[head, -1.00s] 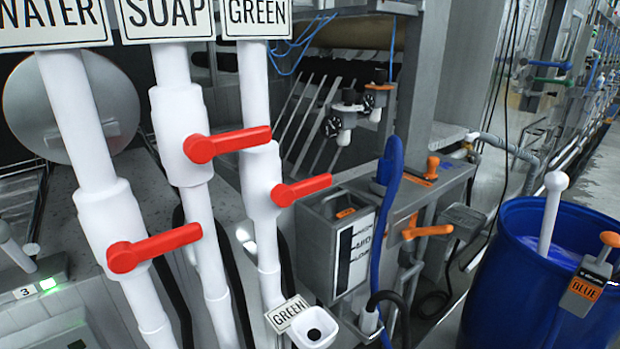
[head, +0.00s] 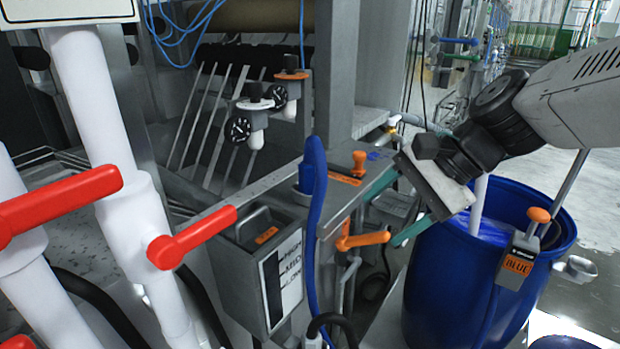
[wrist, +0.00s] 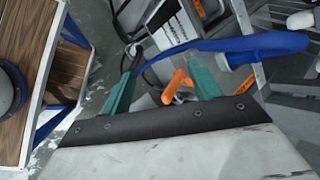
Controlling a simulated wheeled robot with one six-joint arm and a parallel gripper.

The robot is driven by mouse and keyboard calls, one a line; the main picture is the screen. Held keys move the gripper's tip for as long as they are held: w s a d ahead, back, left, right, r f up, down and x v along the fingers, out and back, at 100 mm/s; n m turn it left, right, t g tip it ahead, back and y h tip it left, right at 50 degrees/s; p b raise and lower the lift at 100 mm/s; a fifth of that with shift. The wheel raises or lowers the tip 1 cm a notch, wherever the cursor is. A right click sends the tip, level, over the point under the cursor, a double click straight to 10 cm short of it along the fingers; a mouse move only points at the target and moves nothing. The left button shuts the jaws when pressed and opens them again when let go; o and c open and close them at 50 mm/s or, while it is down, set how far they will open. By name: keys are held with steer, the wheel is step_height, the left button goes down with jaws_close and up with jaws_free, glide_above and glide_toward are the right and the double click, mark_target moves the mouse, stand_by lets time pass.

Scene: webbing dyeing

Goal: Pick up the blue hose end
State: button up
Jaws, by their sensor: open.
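The blue hose (head: 316,215) stands upright at the front of the grey metal tank, its thick rounded top beside a short blue piece (head: 304,177) on the tank's top. In the wrist view the blue hose (wrist: 225,46) runs across beyond the fingertips, with its thicker part at the right. My gripper (head: 378,222) has green fingers, spread apart and empty, to the right of the hose in the head view. It also shows in the wrist view (wrist: 164,57). It does not touch the hose in the head view.
The grey tank (head: 251,270) has a level label and orange handles (head: 363,240). A blue barrel (head: 435,280) with an orange-topped "BLUE" dispenser (head: 515,262) stands at the right, below my arm. White pipes with red levers (head: 190,238) stand at the left.

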steer(key=w+a+m+t+y, duration=0.15)
steer(key=w+a+m, duration=0.25)
steer(key=w+m, duration=0.4)
steer(key=m+t+y, duration=0.2)
steer(key=m, duration=0.2)
glide_toward(308, 171)
steer(key=w+f, duration=0.1)
steer(key=w+a+f, duration=0.1)
steer(key=shift+w+a+f, duration=0.2)
steer(key=shift+f, duration=0.1)
steer(key=shift+w+a+f+m, duration=0.4)
steer(key=shift+w+a+f, duration=0.15)
steer(key=shift+w+a, duration=0.3)
steer(key=x, duration=0.5)
steer(key=shift+a, duration=0.35)
steer(key=shift+r, duration=0.1)
steer(key=c, duration=1.2)
